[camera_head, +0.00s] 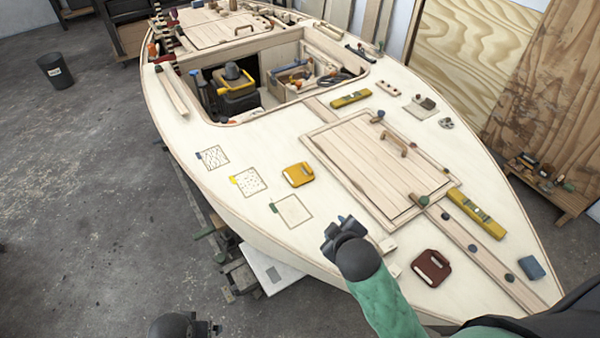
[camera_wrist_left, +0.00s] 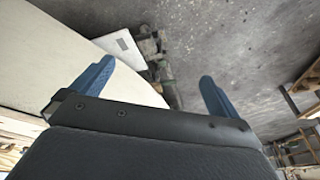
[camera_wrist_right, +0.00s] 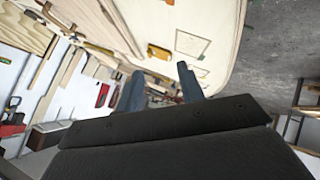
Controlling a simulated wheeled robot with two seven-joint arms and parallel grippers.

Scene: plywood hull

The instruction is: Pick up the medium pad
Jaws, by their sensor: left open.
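Two handled pads lie on the pale plywood deck (camera_head: 240,138): a yellow-orange one (camera_head: 298,175) near the middle and a dark red one (camera_head: 431,267) at the right front. No readable marking shows which is medium. My right gripper (camera_head: 344,224) is over the deck between these pads, apart from both; its fingers stand apart and empty in the right wrist view (camera_wrist_right: 158,88). My left gripper (camera_head: 212,328) is low at the bottom edge, beside the hull; in the left wrist view (camera_wrist_left: 155,90) it is open and empty.
A hatch with a wooden handle (camera_head: 394,144), yellow levels (camera_head: 477,213) and a blue block (camera_head: 532,267) lie to the right. An open cockpit with tools (camera_head: 235,90) is behind.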

